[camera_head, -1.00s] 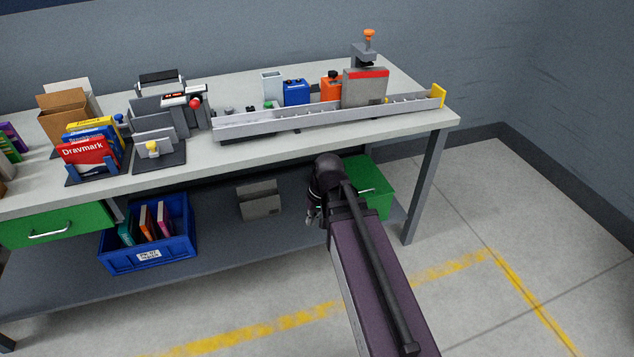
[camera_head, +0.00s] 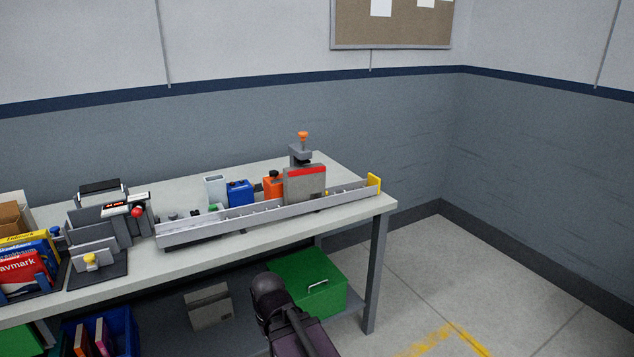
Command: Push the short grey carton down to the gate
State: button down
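A long grey rail (camera_head: 240,221) runs along the front of the bench top, with a yellow end piece (camera_head: 374,183) at its right end, which looks like the gate. A grey block with a red top band (camera_head: 304,188) stands upright at the rail, near the right end. I cannot tell whether it is the short grey carton. No other carton is clear in the rail; its front wall hides the channel floor. My arm shows at the bottom middle, in front of the bench and below its top. My gripper is not visible.
Behind the rail stand a blue box (camera_head: 240,193), an orange container (camera_head: 273,187) and a clamp with an orange knob (camera_head: 303,136). A grey device (camera_head: 117,216) stands left of the rail. A green bin (camera_head: 309,282) and a grey box (camera_head: 208,306) sit below. Floor at right is clear.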

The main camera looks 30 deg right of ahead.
aim_at(300, 188)
jog(key=k, duration=1.3)
jog(key=z, duration=0.45)
jog(key=i, duration=1.8)
jog(key=u, duration=0.45)
